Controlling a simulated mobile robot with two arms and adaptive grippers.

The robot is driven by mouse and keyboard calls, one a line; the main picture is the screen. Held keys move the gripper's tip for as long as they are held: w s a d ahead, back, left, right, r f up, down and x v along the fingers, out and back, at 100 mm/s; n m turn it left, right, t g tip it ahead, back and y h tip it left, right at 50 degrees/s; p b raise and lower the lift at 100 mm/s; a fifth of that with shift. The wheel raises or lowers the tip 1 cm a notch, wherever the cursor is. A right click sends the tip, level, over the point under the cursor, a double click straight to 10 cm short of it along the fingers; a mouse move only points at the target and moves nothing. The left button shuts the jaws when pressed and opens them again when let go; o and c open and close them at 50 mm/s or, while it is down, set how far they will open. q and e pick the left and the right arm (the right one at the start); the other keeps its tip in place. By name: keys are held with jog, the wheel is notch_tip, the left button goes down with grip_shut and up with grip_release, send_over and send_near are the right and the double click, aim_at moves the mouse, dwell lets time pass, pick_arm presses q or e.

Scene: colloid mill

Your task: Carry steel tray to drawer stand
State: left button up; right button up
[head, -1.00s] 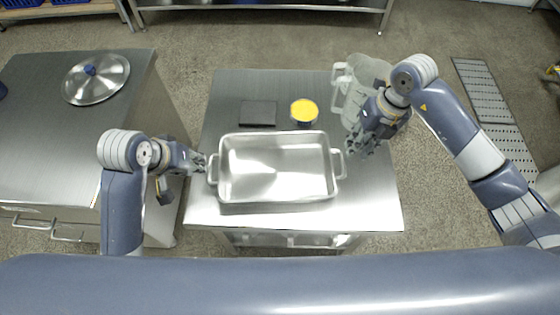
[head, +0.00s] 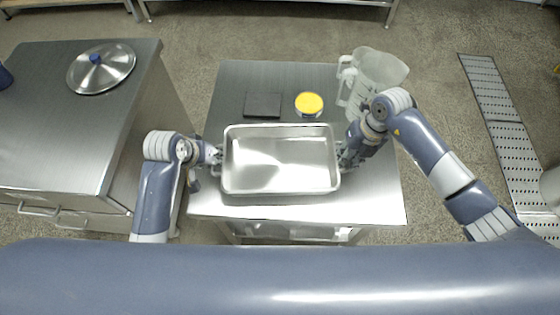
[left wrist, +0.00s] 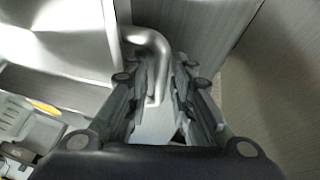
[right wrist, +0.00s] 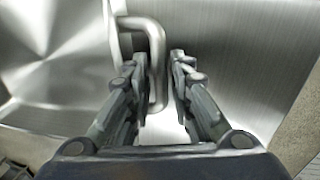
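The steel tray (head: 280,190) is empty and rests on a small steel table in the middle of the head view, with a loop handle at each short end. My left gripper (head: 214,155) is at the tray's left handle. In the left wrist view the handle (left wrist: 155,60) runs between its open fingers (left wrist: 160,100). My right gripper (head: 347,156) is at the right handle. In the right wrist view that handle (right wrist: 155,50) lies between its open fingers (right wrist: 162,90), closer to the left finger. I cannot tell whether that finger touches it.
Behind the tray, a dark square plate (head: 263,105), a yellow-topped cup (head: 308,104) and a clear pitcher (head: 375,75) stand on the table (head: 300,212). A steel cabinet with drawers (head: 60,140) stands at left, a lid (head: 101,68) on top. Floor is clear between table and right grate (head: 500,120).

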pick_arm(q)
jog(key=shift+w+f, duration=0.1)
jog(key=shift+f, duration=0.15)
pick_arm(e)
jog(key=shift+f, duration=0.3)
pick_arm(q)
jog(key=shift+c, duration=0.5)
pick_arm(e)
jog(key=shift+c, duration=0.6)
pick_arm(q)
grip_shut()
pick_arm(e)
grip_shut()
jog(key=shift+r, duration=0.1)
